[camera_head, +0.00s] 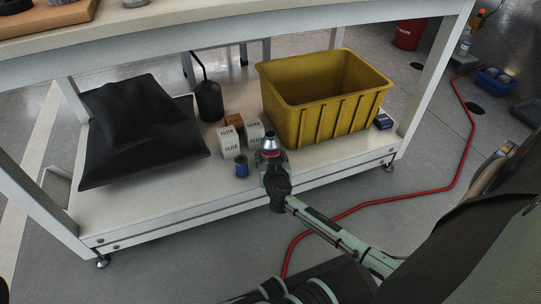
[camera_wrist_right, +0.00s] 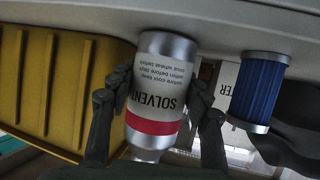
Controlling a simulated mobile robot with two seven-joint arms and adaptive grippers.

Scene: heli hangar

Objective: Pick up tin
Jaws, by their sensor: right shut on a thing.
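The tin is a silver solvent tin (camera_head: 270,142) with a cone-shaped top and a red band, on the lower shelf near its front edge. In the wrist view the tin (camera_wrist_right: 158,85) appears upside down, with its "SOLVENT" label facing the camera. My right gripper (camera_head: 269,157) is shut on the tin, with one finger on each side in the wrist view (camera_wrist_right: 162,103). The tin's base is close to the shelf; I cannot tell whether it touches. My left gripper is not in view.
A yellow bin (camera_head: 325,105) stands right of the tin. White filter boxes (camera_head: 230,142) and a blue canister (camera_head: 241,167) are close on its left. A black bag (camera_head: 140,130) lies further left. The workbench top (camera_head: 200,28) is overhead; a red hose (camera_head: 400,201) crosses the floor.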

